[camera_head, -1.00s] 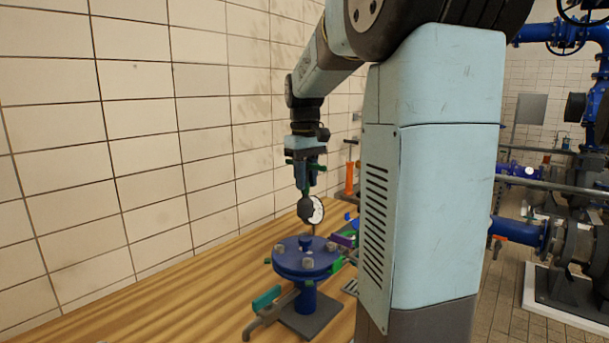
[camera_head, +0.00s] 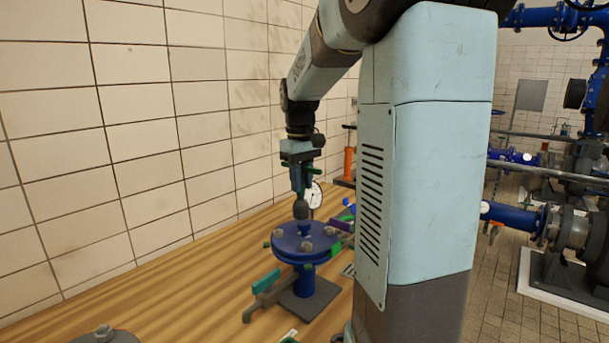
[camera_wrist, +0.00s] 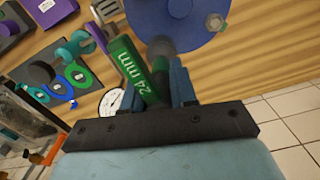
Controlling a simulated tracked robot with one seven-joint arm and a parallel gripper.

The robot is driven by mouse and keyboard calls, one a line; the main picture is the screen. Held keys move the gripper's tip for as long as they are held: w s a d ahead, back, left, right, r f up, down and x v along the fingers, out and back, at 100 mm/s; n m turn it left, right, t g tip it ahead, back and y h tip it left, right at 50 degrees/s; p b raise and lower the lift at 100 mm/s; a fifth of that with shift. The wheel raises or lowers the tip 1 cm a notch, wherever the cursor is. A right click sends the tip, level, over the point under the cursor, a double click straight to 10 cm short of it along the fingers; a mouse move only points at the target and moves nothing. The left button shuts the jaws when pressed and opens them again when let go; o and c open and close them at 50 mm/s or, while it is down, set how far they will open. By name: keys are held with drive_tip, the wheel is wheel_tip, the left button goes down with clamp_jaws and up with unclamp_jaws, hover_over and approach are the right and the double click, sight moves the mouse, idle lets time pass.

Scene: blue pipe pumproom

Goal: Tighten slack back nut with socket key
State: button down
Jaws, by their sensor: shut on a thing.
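My gripper (camera_head: 301,186) is shut on the socket key, seen upright above the bench in the head view. The key has a green handle (camera_wrist: 139,70) marked 24 mm and a dark grey socket (camera_head: 300,209), which points down. The round blue flange (camera_head: 290,245) stands on a dark base plate, with a blue hub and grey nuts on top. The socket shows just above the hub (camera_head: 305,229); whether it touches a nut I cannot tell. Nuts show at the flange's left (camera_head: 280,232), right (camera_head: 330,231) and front (camera_head: 306,247). The back nut is not clearly visible, likely hidden by socket or hub.
A dial gauge (camera_head: 314,196) stands behind the flange. An orange upright item (camera_head: 348,162) stands farther back. The tiled wall (camera_head: 150,150) runs along the bench's left. Coloured tags (camera_wrist: 60,88) lie by the flange.

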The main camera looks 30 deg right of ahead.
drive_tip(key=shift+s+f, duration=0.1)
drive_tip(key=shift+f, duration=0.7)
drive_tip(key=shift+f+m, duration=0.1)
drive_tip(key=shift+m, duration=0.2)
drive_tip(key=m, duration=0.7)
drive_tip(key=shift+a, duration=0.1)
drive_tip(key=m, duration=0.4)
drive_tip(key=shift+m, duration=1.2)
drive_tip(key=shift+w+r, duration=0.2)
drive_tip(key=shift+w, duration=0.1)
drive_tip(key=shift+f+n, duration=0.15)
drive_tip(key=shift+n, duration=0.55)
